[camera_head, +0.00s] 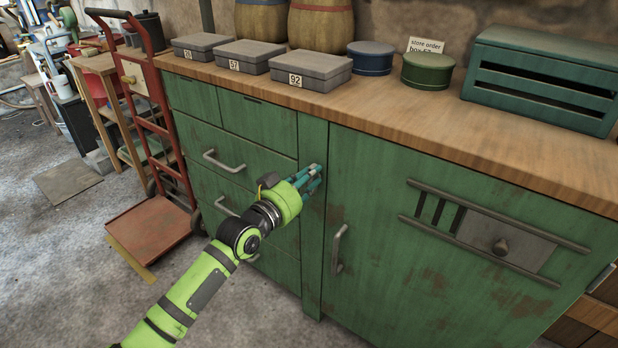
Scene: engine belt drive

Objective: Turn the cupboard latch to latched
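The green cupboard door (385,270) is closed, with a bar handle (338,250) near its left edge. My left gripper (316,177), with teal fingers, is at the upright strip between the drawers and the door, near its top. Its fingertips point at that strip, left of the door. I cannot make out a latch there; the gripper covers part of the strip. Whether the fingers are open, shut or touching anything is unclear. My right gripper is not in view.
A sliding panel with a knob (501,246) sits between rails on the door. The wooden worktop (400,115) carries grey boxes (311,70), round tins (428,72) and a slatted green crate (543,78). A red hand truck (150,125) stands left of the drawers. Floor left is partly clear.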

